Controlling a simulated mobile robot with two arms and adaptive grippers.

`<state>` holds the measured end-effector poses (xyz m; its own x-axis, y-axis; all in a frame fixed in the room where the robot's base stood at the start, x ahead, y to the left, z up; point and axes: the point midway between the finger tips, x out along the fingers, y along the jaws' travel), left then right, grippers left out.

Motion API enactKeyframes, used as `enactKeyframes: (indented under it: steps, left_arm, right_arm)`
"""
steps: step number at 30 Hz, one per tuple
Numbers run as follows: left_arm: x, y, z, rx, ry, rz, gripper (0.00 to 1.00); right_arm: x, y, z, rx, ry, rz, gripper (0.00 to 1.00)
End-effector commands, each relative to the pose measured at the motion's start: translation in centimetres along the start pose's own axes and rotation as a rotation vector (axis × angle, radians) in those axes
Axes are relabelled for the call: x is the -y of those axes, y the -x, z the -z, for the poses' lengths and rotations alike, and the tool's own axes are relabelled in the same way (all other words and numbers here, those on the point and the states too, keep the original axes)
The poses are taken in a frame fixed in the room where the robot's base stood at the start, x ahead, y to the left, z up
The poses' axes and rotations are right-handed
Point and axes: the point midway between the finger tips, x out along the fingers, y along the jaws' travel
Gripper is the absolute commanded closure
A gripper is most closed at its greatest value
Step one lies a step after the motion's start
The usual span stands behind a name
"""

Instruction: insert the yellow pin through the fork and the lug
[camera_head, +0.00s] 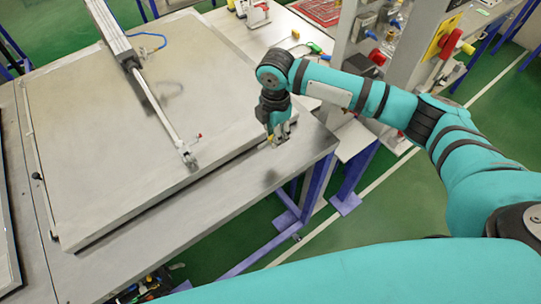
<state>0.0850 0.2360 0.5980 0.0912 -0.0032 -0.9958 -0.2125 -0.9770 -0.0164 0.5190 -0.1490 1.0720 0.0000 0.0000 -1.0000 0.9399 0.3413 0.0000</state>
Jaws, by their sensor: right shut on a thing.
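My right gripper (278,138) points down over the bench's right corner, to the right of the lid. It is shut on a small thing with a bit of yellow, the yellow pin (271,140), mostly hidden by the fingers. The fork (187,152) is at the lower end of the cylinder's thin rod, above the lid. The lug (191,162) is a small fitting on the lid by the fork; whether their holes line up is too small to tell. The gripper is apart from both, to their right. My left gripper is not in view.
The large grey lid (110,150) lies on the metal bench (305,150). The pneumatic cylinder (108,25) slants over the lid with a blue hose (150,42). Bare bench top lies along the lid's near edge.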

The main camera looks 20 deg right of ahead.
Motion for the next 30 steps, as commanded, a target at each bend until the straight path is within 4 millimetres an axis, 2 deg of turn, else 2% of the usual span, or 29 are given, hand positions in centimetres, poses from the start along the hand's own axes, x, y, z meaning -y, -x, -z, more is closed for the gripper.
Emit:
enactKeyframes:
  steps: [5,8,15,30]
  left_arm:
    - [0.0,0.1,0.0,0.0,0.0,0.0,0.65]
    - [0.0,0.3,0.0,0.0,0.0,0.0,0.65]
    - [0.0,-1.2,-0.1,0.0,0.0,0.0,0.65]
    - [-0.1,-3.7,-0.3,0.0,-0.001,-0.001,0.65]
  right_arm:
    - [0.2,-0.1,-0.1,0.002,0.0,-0.032,1.0]
    - [0.5,-0.1,-0.1,0.0,0.002,-0.131,1.0]
    - [0.8,-0.6,0.0,0.0,0.001,-0.371,1.0]
    - [1.1,-0.7,0.0,0.0,0.001,-0.585,1.0]
